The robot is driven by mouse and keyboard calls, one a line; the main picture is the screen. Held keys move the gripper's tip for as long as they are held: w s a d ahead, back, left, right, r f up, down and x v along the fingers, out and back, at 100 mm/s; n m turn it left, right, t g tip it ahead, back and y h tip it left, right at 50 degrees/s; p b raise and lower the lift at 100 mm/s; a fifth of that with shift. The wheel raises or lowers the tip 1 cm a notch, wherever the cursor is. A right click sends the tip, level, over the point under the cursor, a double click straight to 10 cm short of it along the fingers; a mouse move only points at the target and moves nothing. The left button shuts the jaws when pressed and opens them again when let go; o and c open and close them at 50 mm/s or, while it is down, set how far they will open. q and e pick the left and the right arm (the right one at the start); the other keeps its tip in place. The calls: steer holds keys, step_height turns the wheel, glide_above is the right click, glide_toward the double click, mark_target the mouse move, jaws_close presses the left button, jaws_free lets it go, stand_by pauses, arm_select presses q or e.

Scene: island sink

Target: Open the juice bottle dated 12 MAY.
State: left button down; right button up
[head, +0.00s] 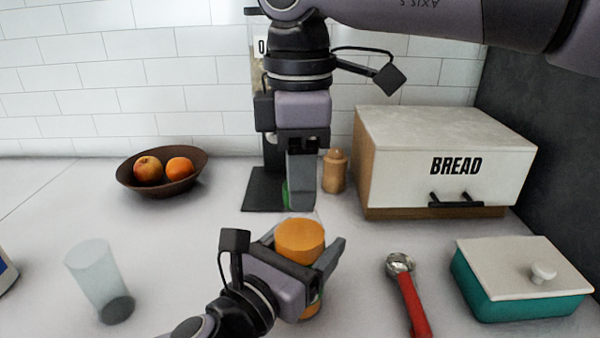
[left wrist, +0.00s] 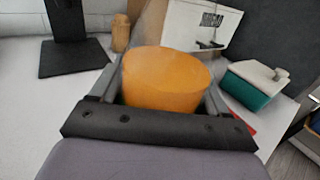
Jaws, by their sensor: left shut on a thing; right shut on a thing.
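An orange juice bottle (head: 300,236) stands near the middle of the counter in the head view. Its flat orange top shows no cap. My left gripper (head: 306,262) is shut around its upper body. The left wrist view shows the same bottle (left wrist: 165,80) between the two fingers. My right gripper (head: 300,198) hangs from above, just behind and above the bottle's top. It is shut on a small green thing (head: 286,194), mostly hidden by the fingers, which looks like a cap. The bottle's lower part is mostly hidden, and no date is readable.
A bread box (head: 440,150) stands at the back right, with a wooden shaker (head: 335,172) beside it. A fruit bowl (head: 130,178) is at the back left, a glass (head: 95,275) at the front left. A red-handled scoop (head: 411,300) and a teal dish (head: 515,292) lie right.

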steer(key=n, duration=1.4)
steer(key=shift+n, duration=0.3)
steer(key=n, duration=1.4)
steer(key=shift+r, duration=0.1)
steer(key=n, duration=0.6)
steer(key=shift+n, duration=0.3)
steer(key=n, duration=1.2)
steer(key=shift+n, duration=0.3)
steer(key=n, duration=0.5)
steer(key=shift+r, duration=0.25)
